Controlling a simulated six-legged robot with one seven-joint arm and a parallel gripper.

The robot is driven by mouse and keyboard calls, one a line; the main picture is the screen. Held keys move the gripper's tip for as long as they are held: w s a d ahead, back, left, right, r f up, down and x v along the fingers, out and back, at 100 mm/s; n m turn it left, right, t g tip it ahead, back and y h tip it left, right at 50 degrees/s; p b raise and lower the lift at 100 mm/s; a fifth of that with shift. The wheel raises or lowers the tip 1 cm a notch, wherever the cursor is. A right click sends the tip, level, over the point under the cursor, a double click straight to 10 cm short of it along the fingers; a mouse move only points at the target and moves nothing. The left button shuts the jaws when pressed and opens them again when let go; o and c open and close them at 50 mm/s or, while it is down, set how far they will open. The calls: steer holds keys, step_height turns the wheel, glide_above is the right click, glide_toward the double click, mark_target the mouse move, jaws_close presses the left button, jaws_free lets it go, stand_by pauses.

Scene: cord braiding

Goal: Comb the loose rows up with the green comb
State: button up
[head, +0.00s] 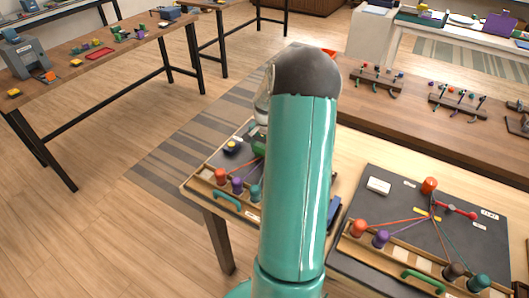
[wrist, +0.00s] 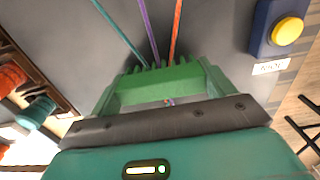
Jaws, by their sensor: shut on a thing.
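The green comb (wrist: 160,90) is in my gripper (wrist: 165,84), at the middle of the wrist view. Its teeth point away from me over the dark board. A teal cord (wrist: 118,32), a purple cord (wrist: 147,28) and an orange cord (wrist: 177,28) run down to the teeth. I cannot tell exactly which gaps they sit in.
A blue block with a yellow button (wrist: 285,32) stands right of the comb in the wrist view. A second board (head: 405,222) with cords and bobbins lies at the right. Racks of small pegs (head: 378,78) stand behind. The floor at left is clear.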

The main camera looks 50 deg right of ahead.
steer(key=shift+d, duration=0.3)
steer(key=shift+r, duration=0.1)
steer(key=shift+a+r, duration=0.15)
steer(key=shift+r, duration=1.3)
steer(key=shift+a+r, duration=0.2)
steer(key=shift+r, duration=1.3)
steer(key=shift+a+r, duration=0.15)
steer(key=shift+r, duration=1.3)
